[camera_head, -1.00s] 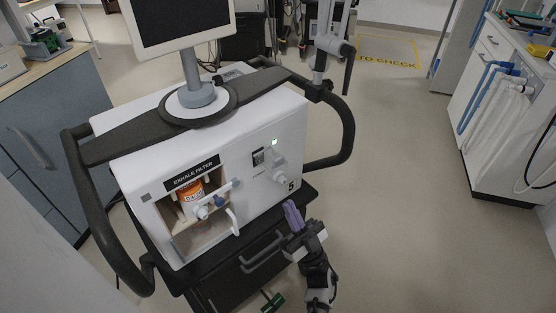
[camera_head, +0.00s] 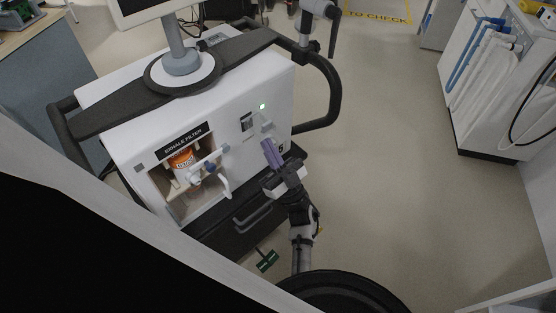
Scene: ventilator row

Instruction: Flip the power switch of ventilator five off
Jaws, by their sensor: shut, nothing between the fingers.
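Ventilator five (camera_head: 125,140) is a white box on a dark cart, with a "5" (camera_head: 281,148) at the lower right of its front. A small dark switch (camera_head: 247,122) sits on the upper right of that front. A green light (camera_head: 262,106) beside it is lit. The switch's position is too small to tell. My gripper (camera_head: 267,147) has purple fingers, shut and empty, pointing up in front of the right part of the panel. The fingertips are below and slightly right of the switch; I cannot tell whether they touch the panel or the white fitting (camera_head: 266,126) just above them.
The "EXHALE FILTER" recess (camera_head: 185,170) with an orange-labelled canister and a white curved handle (camera_head: 225,188) is left of my gripper. A black side rail (camera_head: 332,100) curves out at the ventilator's right. The floor (camera_head: 390,170) to the right is clear.

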